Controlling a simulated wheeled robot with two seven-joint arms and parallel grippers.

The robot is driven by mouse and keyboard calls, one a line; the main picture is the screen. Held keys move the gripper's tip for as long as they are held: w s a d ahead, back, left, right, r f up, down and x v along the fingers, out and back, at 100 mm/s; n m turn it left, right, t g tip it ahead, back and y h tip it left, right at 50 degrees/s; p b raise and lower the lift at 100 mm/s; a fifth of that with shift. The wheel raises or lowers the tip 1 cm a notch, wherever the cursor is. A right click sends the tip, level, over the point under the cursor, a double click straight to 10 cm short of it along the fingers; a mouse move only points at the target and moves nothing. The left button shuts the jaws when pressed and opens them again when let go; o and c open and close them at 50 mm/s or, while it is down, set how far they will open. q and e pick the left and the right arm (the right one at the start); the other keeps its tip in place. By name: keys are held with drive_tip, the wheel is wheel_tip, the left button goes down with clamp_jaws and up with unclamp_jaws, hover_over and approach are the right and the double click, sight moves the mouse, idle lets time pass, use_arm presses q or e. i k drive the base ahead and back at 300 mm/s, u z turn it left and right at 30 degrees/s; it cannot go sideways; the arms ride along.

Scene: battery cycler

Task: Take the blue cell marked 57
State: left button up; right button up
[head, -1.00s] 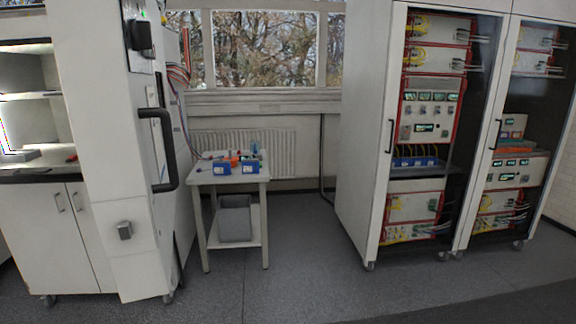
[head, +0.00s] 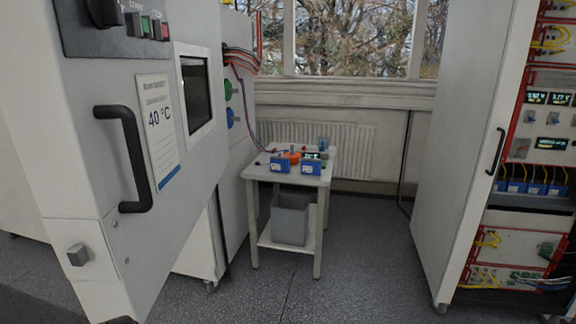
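Two blue cells stand on the small white side table (head: 262,172) in the head view, a left one (head: 280,163) and a right one (head: 311,167) near its front edge. Several more blue cells (head: 535,188) sit in a row on a shelf of the cabinet at the right. The markings on all of them are too small to read, so I cannot tell which is 57. Neither of my grippers is in view.
A white chamber (head: 70,150) with a black handle and a "40 °C" label fills the left. An orange item (head: 292,155) lies on the table. A grey bin (head: 290,218) stands on its lower shelf. The tall cabinet (head: 465,130) bounds the right; open floor (head: 370,260) lies between.

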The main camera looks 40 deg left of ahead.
sight(278, 166)
drive_tip(key=u, duration=0.7)
drive_tip(key=i, duration=1.05)
drive_tip(key=u, duration=0.85)
